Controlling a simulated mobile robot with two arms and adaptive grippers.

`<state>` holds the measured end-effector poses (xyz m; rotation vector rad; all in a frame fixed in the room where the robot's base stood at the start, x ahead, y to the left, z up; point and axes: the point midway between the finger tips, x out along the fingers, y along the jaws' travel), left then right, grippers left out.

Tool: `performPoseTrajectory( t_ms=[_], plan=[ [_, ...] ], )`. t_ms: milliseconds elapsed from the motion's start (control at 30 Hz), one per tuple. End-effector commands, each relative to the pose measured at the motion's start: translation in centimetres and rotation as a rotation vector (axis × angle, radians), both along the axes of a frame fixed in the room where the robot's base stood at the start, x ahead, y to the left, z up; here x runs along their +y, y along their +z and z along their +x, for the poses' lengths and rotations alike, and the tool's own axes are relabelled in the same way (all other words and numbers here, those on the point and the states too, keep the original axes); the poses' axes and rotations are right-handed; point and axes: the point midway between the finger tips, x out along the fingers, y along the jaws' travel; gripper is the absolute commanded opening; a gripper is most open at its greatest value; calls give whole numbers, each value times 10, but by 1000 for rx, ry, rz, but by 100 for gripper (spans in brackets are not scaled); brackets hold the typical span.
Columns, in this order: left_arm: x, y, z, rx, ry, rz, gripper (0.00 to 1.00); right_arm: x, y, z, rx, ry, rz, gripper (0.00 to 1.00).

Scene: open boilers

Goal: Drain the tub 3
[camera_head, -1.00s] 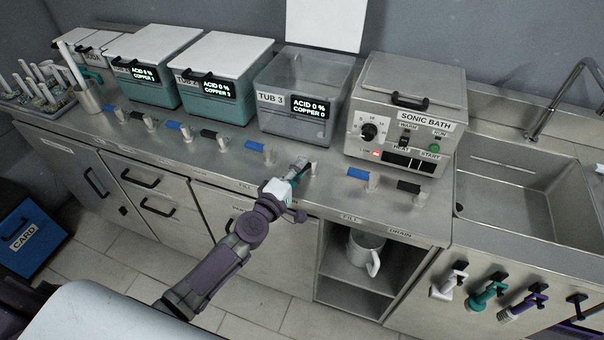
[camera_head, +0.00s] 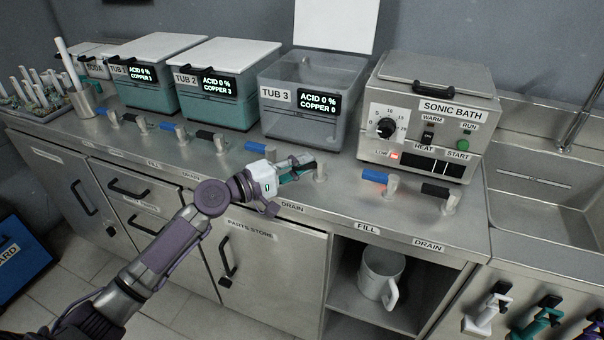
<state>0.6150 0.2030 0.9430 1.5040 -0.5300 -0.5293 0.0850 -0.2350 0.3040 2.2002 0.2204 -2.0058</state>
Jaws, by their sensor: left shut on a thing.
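Tub 3 (camera_head: 279,112) is a clear, open-topped tub on the steel counter, and no coloured liquid shows in it. Its display reads ACID 0 %, COPPER 0. My left gripper (camera_head: 300,167) is in front of tub 3, shut on the drain valve handle above the DRAIN label. The fingers mostly hide the handle; the valve's metal post (camera_head: 320,172) shows at their right. The blue-handled fill valve (camera_head: 257,148) of tub 3 stands just left of the gripper. My right gripper is out of view.
Tub 2 (camera_head: 240,102) and tub 1 (camera_head: 145,95), lidded with teal liquid, stand left. The sonic bath (camera_head: 425,110) stands right, with a blue-handled valve (camera_head: 378,177) and a black-handled valve (camera_head: 438,192) before it. A sink (camera_head: 545,185) is at far right.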

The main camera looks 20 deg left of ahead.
Motion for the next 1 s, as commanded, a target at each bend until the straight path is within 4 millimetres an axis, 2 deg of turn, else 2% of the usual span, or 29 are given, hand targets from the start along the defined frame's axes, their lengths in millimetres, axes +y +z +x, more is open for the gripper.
performPoseTrajectory(
  t_ms=[367, 400, 533, 867, 1000],
  plan=[
    [0, 2, 0, -4, -1, -2, 0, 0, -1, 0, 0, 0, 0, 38],
    [0, 2, 0, -4, -1, -2, 20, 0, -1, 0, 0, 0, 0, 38],
    [0, 2, 0, -3, -2, -1, 41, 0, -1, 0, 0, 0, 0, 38],
    [1, 0, -1, 0, -2, 0, 42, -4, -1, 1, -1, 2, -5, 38],
    [10, -1, -11, 1, -1, 0, 42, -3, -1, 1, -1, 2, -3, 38]
  ],
)
